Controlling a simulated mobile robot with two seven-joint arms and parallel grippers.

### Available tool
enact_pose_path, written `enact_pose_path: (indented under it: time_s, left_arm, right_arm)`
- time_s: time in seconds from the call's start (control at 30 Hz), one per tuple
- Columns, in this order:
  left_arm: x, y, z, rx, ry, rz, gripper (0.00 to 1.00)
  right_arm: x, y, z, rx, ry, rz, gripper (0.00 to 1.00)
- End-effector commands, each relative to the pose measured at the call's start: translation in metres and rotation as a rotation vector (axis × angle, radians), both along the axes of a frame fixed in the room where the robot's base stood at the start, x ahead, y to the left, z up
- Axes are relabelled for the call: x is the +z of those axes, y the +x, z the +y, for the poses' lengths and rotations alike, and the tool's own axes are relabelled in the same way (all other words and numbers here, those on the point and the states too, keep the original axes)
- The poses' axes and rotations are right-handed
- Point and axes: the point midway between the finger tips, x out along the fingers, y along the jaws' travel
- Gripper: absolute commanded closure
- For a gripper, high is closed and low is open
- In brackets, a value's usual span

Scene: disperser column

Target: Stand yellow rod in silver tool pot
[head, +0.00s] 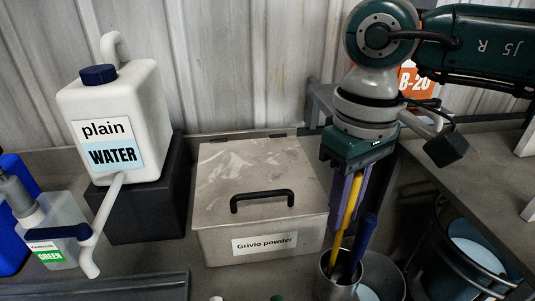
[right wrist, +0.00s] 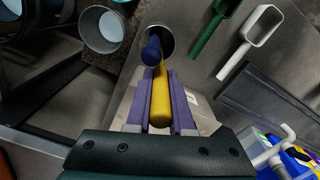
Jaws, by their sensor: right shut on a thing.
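My right gripper (head: 347,200) is shut on the upper part of the yellow rod (head: 345,222), with its purple fingers pointing down. The rod is nearly upright, with a slight tilt. The silver tool pot (head: 334,289) stands below, at the bottom edge of the head view. The rod's lower end appears to be inside the pot's mouth; its tip is hidden. A blue-handled tool (head: 362,240) leans in the same pot, close beside the rod. In the right wrist view the yellow rod (right wrist: 160,100) lies between the fingers and points at the pot (right wrist: 168,35). My left gripper is out of view.
A lidded Grivio powder box (head: 235,220) stands left of the pot. A wider metal container (head: 385,272) is close on its right. A white water jug (head: 115,110) stands at the left. Green (right wrist: 208,28) and white scoops (right wrist: 260,28) lie nearby.

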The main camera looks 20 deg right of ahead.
Motion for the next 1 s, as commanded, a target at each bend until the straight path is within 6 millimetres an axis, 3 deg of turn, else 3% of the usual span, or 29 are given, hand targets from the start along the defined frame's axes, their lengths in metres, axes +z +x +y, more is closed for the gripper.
enact_pose_path:
  time_s: [0.13,0.17,0.43,0.77,0.8,1.0]
  left_arm:
    - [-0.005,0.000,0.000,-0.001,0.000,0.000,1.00]
    - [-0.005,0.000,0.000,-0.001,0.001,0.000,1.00]
    - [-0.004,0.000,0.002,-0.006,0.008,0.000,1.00]
    - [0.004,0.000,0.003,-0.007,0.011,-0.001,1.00]
    - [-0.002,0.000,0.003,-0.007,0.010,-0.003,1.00]
    - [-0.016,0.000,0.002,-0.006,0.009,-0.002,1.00]
  right_arm:
    - [-0.004,0.000,0.000,0.000,0.000,-0.001,1.00]
    - [-0.004,0.000,0.000,0.000,0.000,-0.001,0.79]
    - [-0.002,0.000,0.000,-0.001,0.000,0.000,0.50]
    - [0.004,0.000,0.000,-0.001,0.000,0.001,0.50]
    - [0.006,0.001,0.000,0.000,0.001,-0.004,0.50]
    - [0.046,0.003,0.000,0.001,0.000,-0.010,0.50]
